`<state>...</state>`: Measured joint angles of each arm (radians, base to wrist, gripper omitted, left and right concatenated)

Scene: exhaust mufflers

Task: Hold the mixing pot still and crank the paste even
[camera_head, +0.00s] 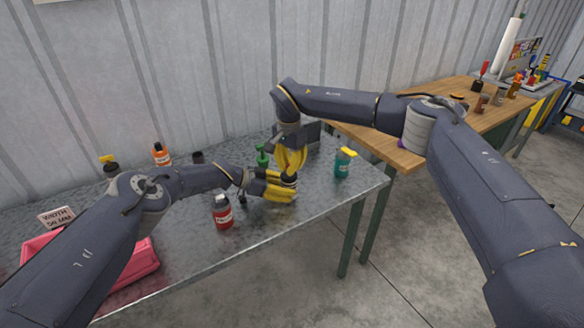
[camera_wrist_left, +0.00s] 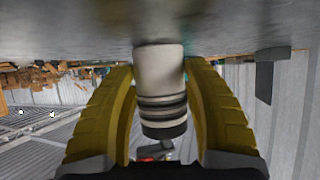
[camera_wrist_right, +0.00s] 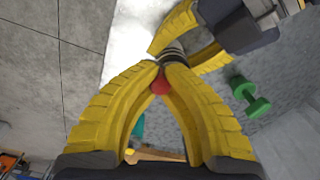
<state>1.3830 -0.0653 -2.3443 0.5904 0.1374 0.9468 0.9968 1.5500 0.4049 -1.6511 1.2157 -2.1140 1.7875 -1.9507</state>
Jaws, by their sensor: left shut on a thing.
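The mixing pot (camera_wrist_left: 160,85) is a small pale cylinder with dark bands, standing on the metal table (camera_head: 185,240). In the left wrist view it sits between the yellow fingers of my left gripper (camera_wrist_left: 160,110), which is shut on it from the side. In the head view the fingers mostly hide the pot. My right gripper (camera_wrist_right: 167,68) points down from above. Its fingertips are close together beside a round red knob (camera_wrist_right: 160,84) over the pot's dark-banded top. I cannot tell whether they grip the knob. The paste is not visible.
A red bottle (camera_head: 222,212) stands in front of my left wrist. A teal bottle with a yellow top (camera_head: 343,162) stands right of the grippers. A pink tray (camera_head: 142,262) is at the left. The front right tabletop is clear.

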